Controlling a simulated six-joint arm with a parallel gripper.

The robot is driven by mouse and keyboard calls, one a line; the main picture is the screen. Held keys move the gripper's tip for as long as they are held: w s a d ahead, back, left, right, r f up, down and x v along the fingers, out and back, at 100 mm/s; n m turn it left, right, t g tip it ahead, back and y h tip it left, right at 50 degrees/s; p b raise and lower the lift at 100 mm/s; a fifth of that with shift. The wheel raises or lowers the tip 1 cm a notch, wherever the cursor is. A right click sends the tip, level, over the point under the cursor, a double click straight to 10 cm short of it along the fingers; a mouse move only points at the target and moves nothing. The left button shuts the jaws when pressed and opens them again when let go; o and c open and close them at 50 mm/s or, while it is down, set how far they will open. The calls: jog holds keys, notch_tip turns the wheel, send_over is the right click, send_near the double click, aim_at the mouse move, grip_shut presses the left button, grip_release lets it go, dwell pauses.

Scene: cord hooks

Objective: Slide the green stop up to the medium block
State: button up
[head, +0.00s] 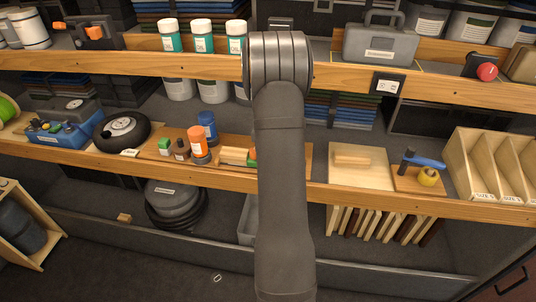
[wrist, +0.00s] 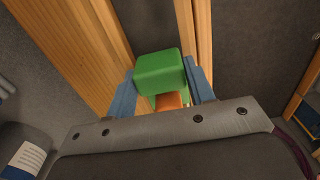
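The green stop (wrist: 158,72) is a rounded green block in the wrist view. It sits between the two blue-grey fingers of my gripper (wrist: 162,88), one finger close against each side. I cannot tell whether they press on it. A small orange piece (wrist: 168,100) shows just below the stop. In the head view a sliver of green (head: 252,155) shows at the left edge of my arm, beside a pale wooden block (head: 234,156) on a board. My arm hides the gripper and most of the stop there. I cannot tell which block is the medium one.
Orange (head: 198,145) and blue (head: 207,128) cylinders stand left of the wooden block. A pale board (head: 358,178) and a blue-handled tool (head: 423,161) lie to the right on the shelf (head: 375,198). An upper shelf (head: 160,66) with jars runs above.

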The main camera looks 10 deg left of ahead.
jog(key=o, duration=0.4)
jog(key=shift+c, duration=0.2)
jog(key=shift+r, duration=0.1)
notch_tip(320, 180, up, 12)
jog(key=shift+f, duration=0.2)
notch_tip(320, 180, down, 11)
jog(key=shift+f, duration=0.2)
jog(key=d, duration=0.3)
jog(key=shift+d+f, duration=0.2)
jog(key=shift+f, duration=0.05)
jog(key=shift+d, duration=0.65)
